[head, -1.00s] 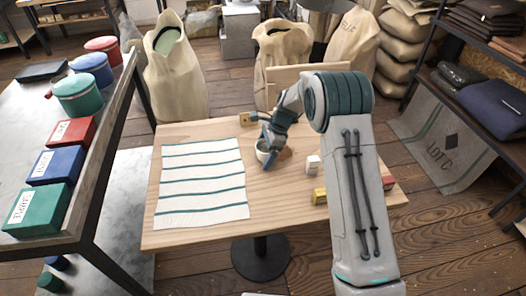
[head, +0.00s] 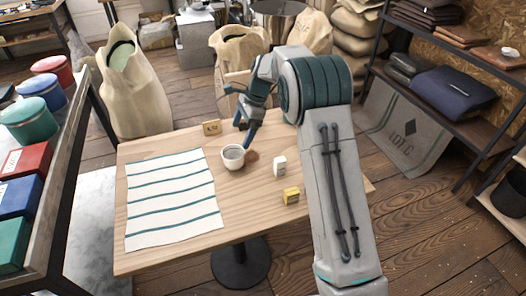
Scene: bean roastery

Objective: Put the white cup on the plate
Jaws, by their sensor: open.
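The white cup (head: 232,156) stands upright on the wooden table, near the right edge of a striped cloth (head: 172,199). A small brown item (head: 252,156) lies just right of the cup; I cannot tell what it is. My gripper (head: 239,118) is open and empty above and behind the cup, with one finger pointing down close to the cup's right side. Whether that finger touches the cup is not clear. I cannot make out a plate on the table; my arm covers part of its right side.
A white block (head: 280,166) and a yellow block (head: 291,196) stand on the table right of the cup. A small tan block with a label (head: 211,127) is near the back edge. A shelf with tins and boxes (head: 28,118) stands at the left.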

